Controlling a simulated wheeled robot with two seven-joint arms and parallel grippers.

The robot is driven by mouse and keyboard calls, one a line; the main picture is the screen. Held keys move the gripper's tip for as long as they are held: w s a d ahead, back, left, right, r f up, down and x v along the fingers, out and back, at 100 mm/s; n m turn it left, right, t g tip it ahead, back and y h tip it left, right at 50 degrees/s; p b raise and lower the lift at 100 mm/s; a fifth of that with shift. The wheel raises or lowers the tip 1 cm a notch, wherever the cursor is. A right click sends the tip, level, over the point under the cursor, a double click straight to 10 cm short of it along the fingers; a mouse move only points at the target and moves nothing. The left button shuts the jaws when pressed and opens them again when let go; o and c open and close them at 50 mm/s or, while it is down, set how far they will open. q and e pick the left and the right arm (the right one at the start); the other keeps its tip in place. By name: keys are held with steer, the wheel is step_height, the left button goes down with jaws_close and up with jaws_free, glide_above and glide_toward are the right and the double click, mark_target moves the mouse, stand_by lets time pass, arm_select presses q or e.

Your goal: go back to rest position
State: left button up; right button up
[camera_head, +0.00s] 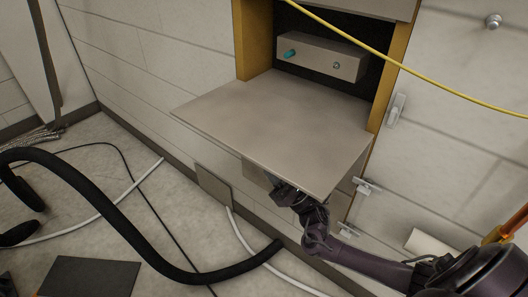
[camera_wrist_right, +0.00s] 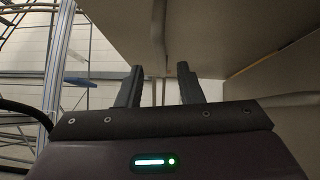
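My right arm comes in from the lower right in the head view. Its gripper (camera_head: 283,192) is at the front edge of a flat beige panel (camera_head: 275,120), partly hidden beneath it. In the right wrist view, the two dark fingers of my right gripper (camera_wrist_right: 158,88) stand apart with nothing held between them. The underside of a beige panel (camera_wrist_right: 210,30) is above and beyond them. I cannot tell whether the gripper touches the panel. My left gripper is not in the head view.
The panel juts out from a yellow-framed opening (camera_head: 252,40) holding a box (camera_head: 320,58) with a teal knob. A yellow cable (camera_head: 430,83) crosses in front. A thick black hose (camera_head: 110,215) and white cables lie on the floor. Metal latches (camera_head: 397,108) sit at right.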

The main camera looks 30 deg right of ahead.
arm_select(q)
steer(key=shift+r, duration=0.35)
arm_select(e)
steer(key=shift+s+d+f, duration=0.15)
steer(key=shift+s+f, duration=0.2)
steer(key=shift+f, duration=0.05)
